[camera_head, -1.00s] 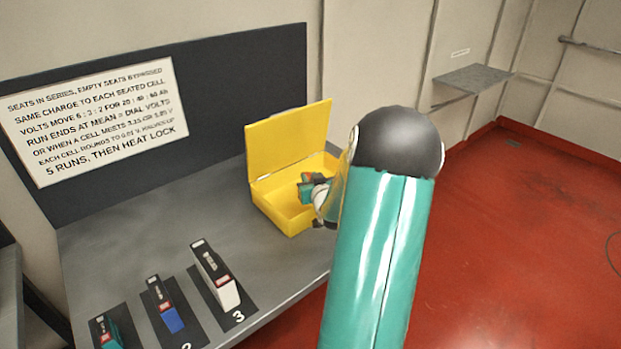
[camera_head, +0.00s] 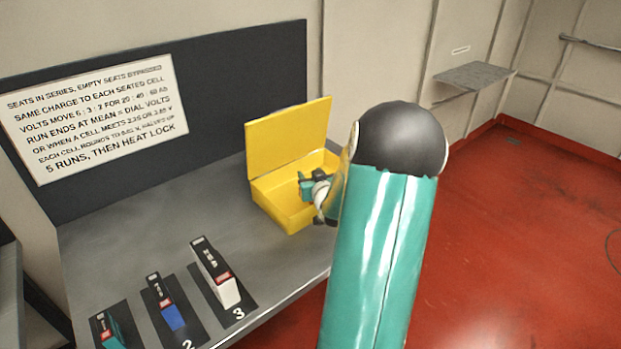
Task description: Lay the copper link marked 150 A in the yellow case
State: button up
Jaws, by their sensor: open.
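The yellow case (camera_head: 290,216) stands on the grey bench with its lid (camera_head: 288,138) raised at the back. My gripper (camera_head: 304,186) is over the open case, toward its right side, and is open. My arm hides the right end of the case and part of the gripper. No copper link can be made out, and no 150 A marking is readable; I cannot tell whether the link lies inside the case.
A white cell (camera_head: 221,280), a blue cell (camera_head: 170,312) and a teal cell (camera_head: 108,333) stand on dark pads along the bench front. A sign (camera_head: 95,120) hangs on the dark back panel. The bench (camera_head: 120,240) is clear left of the case.

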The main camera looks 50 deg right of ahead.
jog(key=v, duration=1.1)
jog(key=w+a+r+n+g+y, duration=0.1)
jog(key=w+a+r, duration=0.15)
jog(key=a, duration=0.45)
jog(key=w+a+r+n+g+y, duration=0.1)
jog(key=w+a+r+g+y, duration=0.15)
jog(key=a, duration=0.45)
jog(key=w+a+r+n+g, duration=0.1)
jog(key=a+r, duration=0.2)
jog(key=a, duration=0.5)
jog(key=s+a+r+n+g+y, duration=0.1)
jog(key=s+a+n+y, duration=0.1)
jog(key=s+a, duration=0.3)
jog(key=s+a+r+n+g+y, duration=0.2)
jog(key=s+a, duration=0.4)
jog(key=a, duration=0.8)
jog(key=shift+s+a+y, duration=0.2)
jog(key=shift+a+y, duration=0.15)
jog(key=shift+y, duration=0.4)
jog(key=shift+d+r, duration=0.1)
